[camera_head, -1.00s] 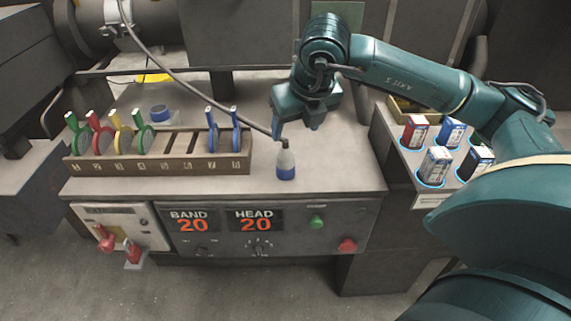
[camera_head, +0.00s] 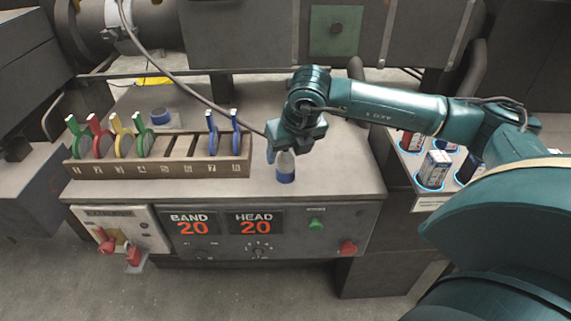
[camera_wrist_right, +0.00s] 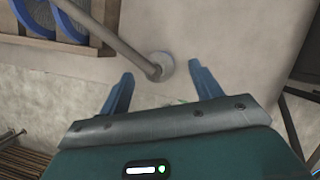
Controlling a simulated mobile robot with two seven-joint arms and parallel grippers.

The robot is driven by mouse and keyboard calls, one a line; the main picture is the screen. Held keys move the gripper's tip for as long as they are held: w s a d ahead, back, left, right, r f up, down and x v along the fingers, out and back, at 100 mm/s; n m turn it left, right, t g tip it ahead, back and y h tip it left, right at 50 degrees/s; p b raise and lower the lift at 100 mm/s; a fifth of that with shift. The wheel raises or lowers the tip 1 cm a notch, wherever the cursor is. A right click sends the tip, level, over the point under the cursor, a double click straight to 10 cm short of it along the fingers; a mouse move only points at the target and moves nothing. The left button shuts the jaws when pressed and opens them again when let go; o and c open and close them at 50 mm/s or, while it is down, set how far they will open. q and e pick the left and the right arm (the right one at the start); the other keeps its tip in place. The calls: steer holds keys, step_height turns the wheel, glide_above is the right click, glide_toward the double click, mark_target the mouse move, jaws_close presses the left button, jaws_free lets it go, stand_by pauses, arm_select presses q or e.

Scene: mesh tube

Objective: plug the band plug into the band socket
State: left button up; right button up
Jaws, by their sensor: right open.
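A light panel (camera_head: 147,232) at the lower left of the bench front carries two red plug-like parts, one on the left (camera_head: 106,241) and one lower to its right (camera_head: 133,256). I cannot tell which is the band plug, nor make out the band socket. The gripper hides the bottle's top in the head view. My left gripper is out of view.
A slotted rack (camera_head: 160,169) with coloured discs stands left of the bottle. A hose (camera_head: 190,90) runs down to the bottle area. The BAND and HEAD displays (camera_head: 220,222) both read 20. Several cans (camera_head: 433,170) stand on the right-hand bench. The bench's right front is clear.

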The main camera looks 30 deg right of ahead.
mark_target(287, 160)
steer(key=shift+s+p+x, duration=0.15)
steer(key=shift+p+x, duration=0.05)
steer(key=shift+x, duration=1.1)
steer(key=shift+s+p+x, duration=0.1)
steer(key=shift+p+x, duration=0.1)
steer(key=shift+x, duration=1.1)
steer(key=shift+a+f, duration=0.1)
steer(key=shift+a, duration=0.05)
steer(key=shift+c, duration=0.3)
steer(key=c, duration=0.9)
